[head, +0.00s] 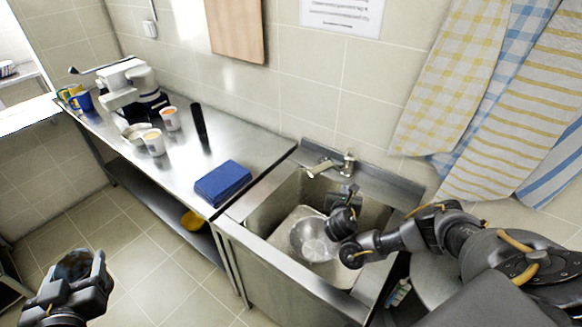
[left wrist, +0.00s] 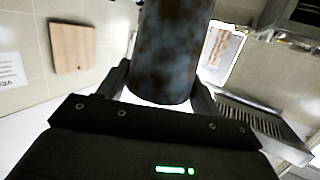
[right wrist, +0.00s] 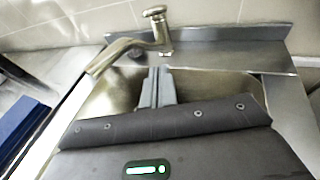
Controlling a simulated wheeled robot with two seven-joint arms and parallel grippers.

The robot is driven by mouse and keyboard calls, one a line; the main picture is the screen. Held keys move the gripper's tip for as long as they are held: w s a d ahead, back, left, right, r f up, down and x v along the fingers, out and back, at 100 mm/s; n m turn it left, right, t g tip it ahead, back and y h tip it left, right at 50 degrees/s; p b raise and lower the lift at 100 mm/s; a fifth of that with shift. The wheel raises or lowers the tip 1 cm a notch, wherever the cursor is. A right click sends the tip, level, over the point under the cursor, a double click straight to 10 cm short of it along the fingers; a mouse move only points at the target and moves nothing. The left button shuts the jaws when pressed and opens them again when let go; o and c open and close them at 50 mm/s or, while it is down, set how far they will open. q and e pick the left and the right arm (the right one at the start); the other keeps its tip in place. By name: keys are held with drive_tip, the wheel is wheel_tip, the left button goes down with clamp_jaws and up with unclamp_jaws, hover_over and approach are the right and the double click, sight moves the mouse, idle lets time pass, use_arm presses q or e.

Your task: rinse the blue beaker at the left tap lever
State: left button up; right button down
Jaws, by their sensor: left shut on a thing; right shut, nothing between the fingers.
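The blue beaker (head: 73,264) is a dark, mottled blue-brown cylinder in the head view. My left gripper (head: 88,270) is shut on it, low at the left and well away from the sink. The beaker fills the upper middle of the left wrist view (left wrist: 168,50). The tap (head: 324,164) stands at the sink's back edge, with its lever (head: 348,158) to the right; the tap also shows in the right wrist view (right wrist: 125,52). My right gripper (head: 350,190) is shut and empty over the sink, in front of the tap; contact is not visible.
The steel sink (head: 262,218) holds a round, shiny bowl-like thing (head: 312,240). Open floor (head: 140,270) lies between my left gripper and the sink.

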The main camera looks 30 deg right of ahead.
use_arm(q)
wheel_tip(320, 180, down, 10)
drive_tip(key=b, duration=0.8)
drive_tip(key=shift+b, duration=0.4)
drive_tip(key=shift+r, duration=0.2)
use_arm(e)
drive_tip(key=w+d+r, duration=0.1)
drive_tip(key=w+d, duration=0.6)
drive_tip(key=shift+w+d, duration=0.15)
drive_tip(key=shift+w, duration=0.25)
